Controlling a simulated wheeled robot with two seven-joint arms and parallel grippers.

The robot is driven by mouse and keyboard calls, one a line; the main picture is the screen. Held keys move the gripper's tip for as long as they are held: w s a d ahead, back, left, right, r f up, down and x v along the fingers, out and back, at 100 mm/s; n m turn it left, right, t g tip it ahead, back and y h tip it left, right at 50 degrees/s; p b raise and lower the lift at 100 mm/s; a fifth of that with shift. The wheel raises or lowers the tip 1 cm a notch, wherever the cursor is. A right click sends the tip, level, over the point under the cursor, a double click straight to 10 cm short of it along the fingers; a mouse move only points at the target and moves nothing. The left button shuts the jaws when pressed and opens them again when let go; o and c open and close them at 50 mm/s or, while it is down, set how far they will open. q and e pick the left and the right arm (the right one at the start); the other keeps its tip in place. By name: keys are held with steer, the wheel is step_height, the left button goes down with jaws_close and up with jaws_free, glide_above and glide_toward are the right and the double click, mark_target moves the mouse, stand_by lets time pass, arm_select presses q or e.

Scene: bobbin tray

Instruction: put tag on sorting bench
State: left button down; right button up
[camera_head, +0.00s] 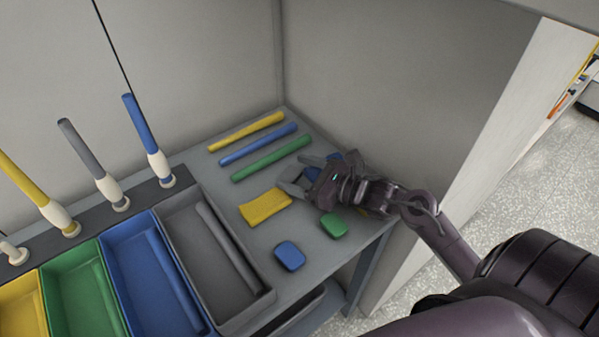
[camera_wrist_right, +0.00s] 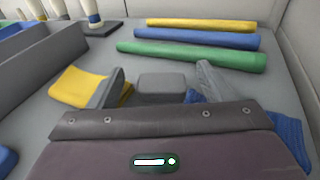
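The sorting bench (camera_head: 225,165) is a grey table in the corner. My right gripper (camera_head: 303,173) is low over its right part, its fingers apart. In the right wrist view, a small grey block (camera_wrist_right: 160,86) lies on the bench between the open fingertips (camera_wrist_right: 165,88), with a gap on each side. The gripper hides most of it in the head view. A blue rounded block (camera_head: 290,255), a green rounded block (camera_head: 334,226) and a yellow folded piece (camera_head: 265,206) lie nearby. I cannot tell which piece is the tag. My left gripper is not in view.
Yellow (camera_head: 247,131), blue (camera_head: 258,144) and green (camera_head: 271,158) rolls lie behind the gripper. A grey bin (camera_head: 190,250) and a blue bin (camera_head: 140,270) stand left, with upright rods behind. A blue piece (camera_wrist_right: 288,130) lies beside the right finger. Walls close the back and right.

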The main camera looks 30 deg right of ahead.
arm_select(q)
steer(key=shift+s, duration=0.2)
arm_select(e)
steer(key=shift+s+f, duration=0.1)
steer(key=shift+f, duration=0.2)
steer(key=shift+r, duration=0.2)
steer(key=shift+r+p, duration=0.55)
steer(key=shift+p, duration=0.45)
steer(key=v, duration=0.2)
steer(key=b+v, duration=0.1)
steer(key=v, duration=0.2)
steer(key=shift+s+f, duration=0.15)
steer(key=shift+f, duration=0.05)
steer(key=b+v, duration=0.1)
steer(key=v, duration=0.4)
steer(key=shift+d+r, duration=0.2)
steer(key=shift+s+d+r, duration=0.2)
steer(key=shift+s+d, duration=0.1)
steer(key=shift+s, duration=0.25)
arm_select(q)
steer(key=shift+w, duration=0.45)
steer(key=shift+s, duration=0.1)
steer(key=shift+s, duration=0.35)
